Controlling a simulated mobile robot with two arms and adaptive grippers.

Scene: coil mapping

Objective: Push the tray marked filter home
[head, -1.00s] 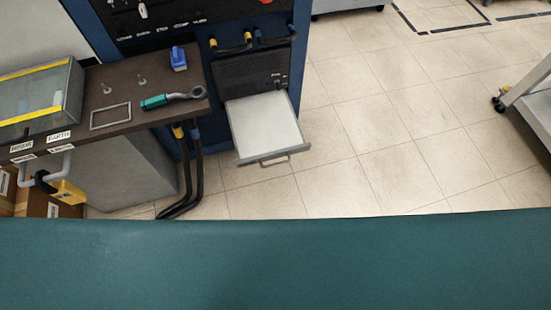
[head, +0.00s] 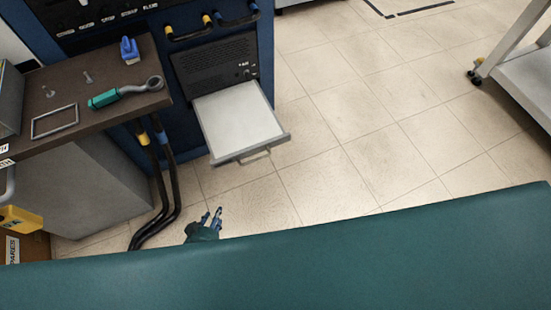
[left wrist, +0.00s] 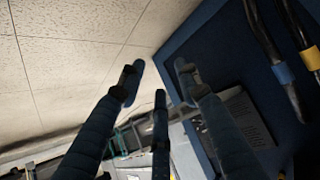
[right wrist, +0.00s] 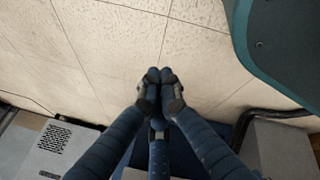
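A tray (head: 238,118) with a pale top, grey rim and front handle (head: 255,157) sticks out of the blue rack below a dark vented panel (head: 216,65). I cannot read a filter marking on it. My left gripper (head: 211,217) is low in front of the tray, below its front edge in the picture and apart from it. In the left wrist view its fingers (left wrist: 158,84) are spread with nothing between them. My right gripper is out of the head view; in the right wrist view its fingertips (right wrist: 158,80) are together, holding nothing visible.
Left of the tray stands a dark-topped bench (head: 75,90) with a green-handled wrench (head: 125,92), a blue item (head: 130,50) and a metal frame (head: 54,119). Black cables (head: 172,180) hang beside the rack. Tiled floor (head: 370,130) is clear on the right, up to a grey cart (head: 520,75).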

